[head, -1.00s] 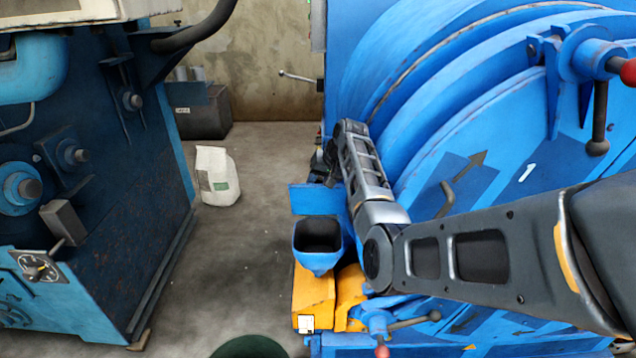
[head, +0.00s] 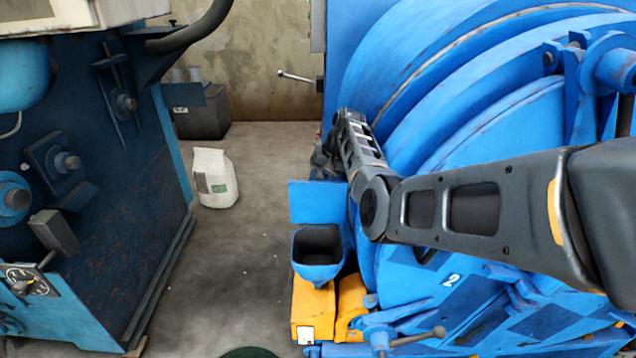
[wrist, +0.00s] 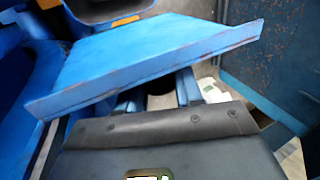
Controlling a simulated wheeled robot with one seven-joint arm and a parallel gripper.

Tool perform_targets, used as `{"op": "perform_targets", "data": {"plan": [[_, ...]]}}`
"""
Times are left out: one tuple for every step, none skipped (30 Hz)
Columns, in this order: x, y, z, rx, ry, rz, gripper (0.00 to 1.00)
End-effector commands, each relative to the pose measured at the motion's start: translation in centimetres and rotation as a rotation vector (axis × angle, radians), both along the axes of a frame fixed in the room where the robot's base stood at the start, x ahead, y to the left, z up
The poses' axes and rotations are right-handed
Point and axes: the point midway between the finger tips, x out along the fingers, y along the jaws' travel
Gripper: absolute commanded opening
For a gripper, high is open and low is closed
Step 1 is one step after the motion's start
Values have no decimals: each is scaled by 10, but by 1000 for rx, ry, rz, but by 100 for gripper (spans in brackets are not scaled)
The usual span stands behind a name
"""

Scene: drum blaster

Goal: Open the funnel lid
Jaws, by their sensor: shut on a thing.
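The blue funnel (head: 318,270) stands at the lower middle in the head view, its dark square mouth uncovered. Its flat blue lid (head: 317,203) is raised up behind the mouth. In the wrist view the lid (wrist: 145,62) is a broad, worn blue plate across the upper part. My gripper is at the far side of the lid and is shut on it. In the wrist view the fingers (wrist: 158,97) reach up to the plate; their tips are hidden by it. In the head view the gripper is mostly hidden behind the lid and arm.
The large blue drum (head: 430,110) fills the right side, close to my arm. A yellow housing (head: 313,306) sits below the funnel. A dark blue machine (head: 120,190) stands at left. A white bag (head: 214,178) stands on the floor between, where there is free room.

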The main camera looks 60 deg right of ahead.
Motion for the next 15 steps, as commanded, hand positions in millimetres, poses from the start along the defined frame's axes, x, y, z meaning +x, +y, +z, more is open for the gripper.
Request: {"op": "perform_targets", "data": {"plan": [[2,-1,1,-4,-5,0,0],[2,-1,1,-4,-5,0,0],[2,-1,1,-5,-5,-1,38],[2,-1,1,-5,-5,-1,41],[2,0,1,-4,-5,0,44],[1,0,1,-4,-4,0,48],[1,0,1,-4,-4,0,51],[1,0,0,-3,-3,0,54],[1,0,0,-3,-3,-1,56],[1,0,0,-3,-3,-1,56],[1,0,0,-2,-2,0,56],[1,0,0,-2,-2,0,56],[1,0,0,-3,-2,0,56],[0,0,0,-2,-1,0,56],[0,0,0,-2,-1,0,56]]}}
